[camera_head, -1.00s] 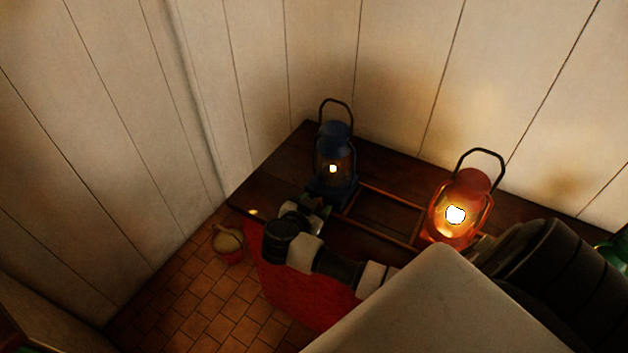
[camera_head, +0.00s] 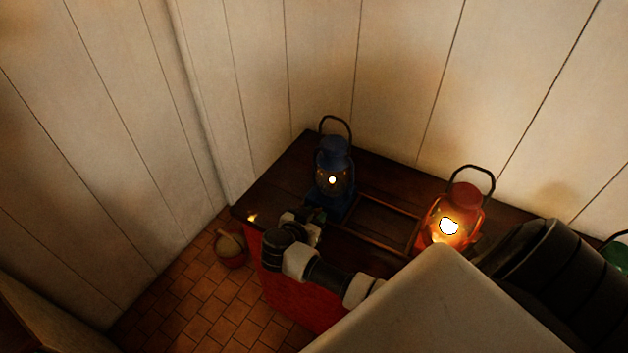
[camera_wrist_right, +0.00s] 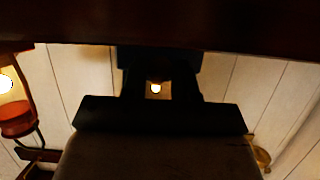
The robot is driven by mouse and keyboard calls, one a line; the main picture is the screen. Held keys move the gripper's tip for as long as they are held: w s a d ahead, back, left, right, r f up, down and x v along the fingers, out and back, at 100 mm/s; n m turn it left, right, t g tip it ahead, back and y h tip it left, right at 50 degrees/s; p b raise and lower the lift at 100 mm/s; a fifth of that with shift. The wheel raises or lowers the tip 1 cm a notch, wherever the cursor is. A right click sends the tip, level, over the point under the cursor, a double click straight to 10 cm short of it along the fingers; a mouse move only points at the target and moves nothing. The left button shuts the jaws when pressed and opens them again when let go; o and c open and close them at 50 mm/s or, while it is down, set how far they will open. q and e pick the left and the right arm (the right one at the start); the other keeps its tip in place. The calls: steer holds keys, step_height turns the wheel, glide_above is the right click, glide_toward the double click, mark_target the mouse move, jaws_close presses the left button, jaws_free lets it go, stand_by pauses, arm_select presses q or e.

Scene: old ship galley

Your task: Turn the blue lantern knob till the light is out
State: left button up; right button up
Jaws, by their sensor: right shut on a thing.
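The blue lantern (camera_head: 334,160) stands upright on the dark wooden table at the far left end, its small flame still glowing. My right gripper (camera_head: 312,220) is at the front of the lantern's base, shut on its knob, which the fingers hide. In the right wrist view the gripper (camera_wrist_right: 158,98) shows as a dark outline, with the blue lantern (camera_wrist_right: 157,63) lit just behind it. My left gripper is not in view.
A red lantern (camera_head: 464,205), brightly lit, stands to the right on the same table (camera_head: 282,180). A low wooden frame (camera_head: 383,218) lies between the lanterns. A basket (camera_head: 231,250) sits on the tiled floor, and a green object (camera_head: 616,254) shows at the right edge. Plank walls close behind.

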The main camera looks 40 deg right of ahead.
steer(key=n+p, duration=0.1)
steer(key=p, duration=0.1)
steer(key=n+g+p, duration=0.1)
steer(key=p, duration=0.1)
steer(key=shift+a+r+h+p, duration=0.1)
steer(key=shift+r+h+p, duration=0.15)
steer(key=shift+h+p, duration=0.05)
steer(key=shift+w+f+n+g+p, duration=0.1)
steer(key=shift+f+n+g+p, duration=0.15)
steer(key=shift+n+g+p, duration=0.45)
steer(key=shift+h, duration=0.3)
steer(key=o, duration=0.9)
steer(key=shift+o, duration=0.2)
